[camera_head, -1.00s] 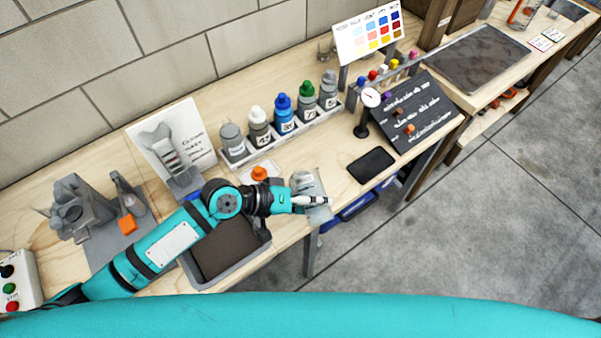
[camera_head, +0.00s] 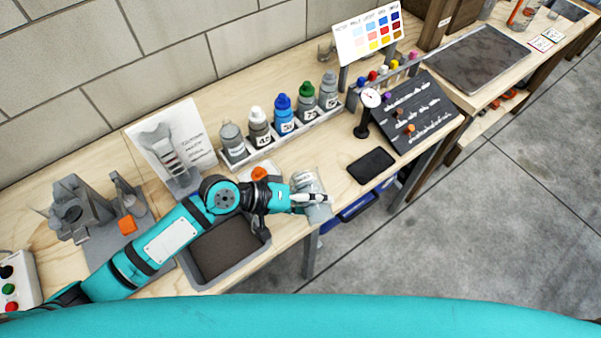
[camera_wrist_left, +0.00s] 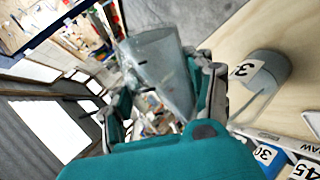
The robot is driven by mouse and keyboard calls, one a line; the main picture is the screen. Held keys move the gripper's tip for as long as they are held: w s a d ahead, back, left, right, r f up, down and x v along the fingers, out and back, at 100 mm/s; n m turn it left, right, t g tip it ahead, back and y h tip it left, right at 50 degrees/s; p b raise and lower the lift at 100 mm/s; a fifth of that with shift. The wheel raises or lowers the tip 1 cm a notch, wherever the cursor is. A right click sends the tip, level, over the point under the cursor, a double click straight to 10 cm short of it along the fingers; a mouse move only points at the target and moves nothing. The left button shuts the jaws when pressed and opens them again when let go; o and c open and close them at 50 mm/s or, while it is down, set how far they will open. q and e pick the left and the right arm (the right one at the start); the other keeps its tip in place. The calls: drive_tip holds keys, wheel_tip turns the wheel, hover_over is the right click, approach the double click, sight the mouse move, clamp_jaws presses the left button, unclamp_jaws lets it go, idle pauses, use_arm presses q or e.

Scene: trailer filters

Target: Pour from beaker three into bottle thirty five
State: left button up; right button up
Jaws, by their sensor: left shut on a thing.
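My left gripper (camera_head: 303,197) is shut on a clear beaker (camera_head: 317,211) over the front edge of the bench. In the left wrist view the beaker (camera_wrist_left: 160,62) is between the two fingers and looks tilted; I cannot tell what is in it. A grey cylinder (camera_wrist_left: 270,70) with a white label, partly read as a 3, is at the right of the wrist view, apart from the gripper. Several capped bottles stand in a rack; the blue-capped bottle (camera_head: 284,118) has a label I cannot read surely. My right gripper is not in view.
The white rack (camera_head: 262,151) stands behind the left gripper. A dark-lined tray (camera_head: 265,238) lies below the arm. An orange piece (camera_head: 259,174) is beside the wrist.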

use_arm(q)
drive_tip(key=shift+r+n, duration=0.3)
idle(0.7)
drive_tip(key=shift+w+a+r+n+g+h, duration=0.1)
drive_tip(key=shift+w+r+n+g+h, duration=0.15)
drive_tip(key=shift+r+n+g, duration=0.15)
drive_tip(key=shift+w+a+r+n+g+h, duration=0.15)
drive_tip(key=shift+r+n+g+h, duration=0.15)
drive_tip(key=shift+r+g, duration=0.15)
idle(2.3)
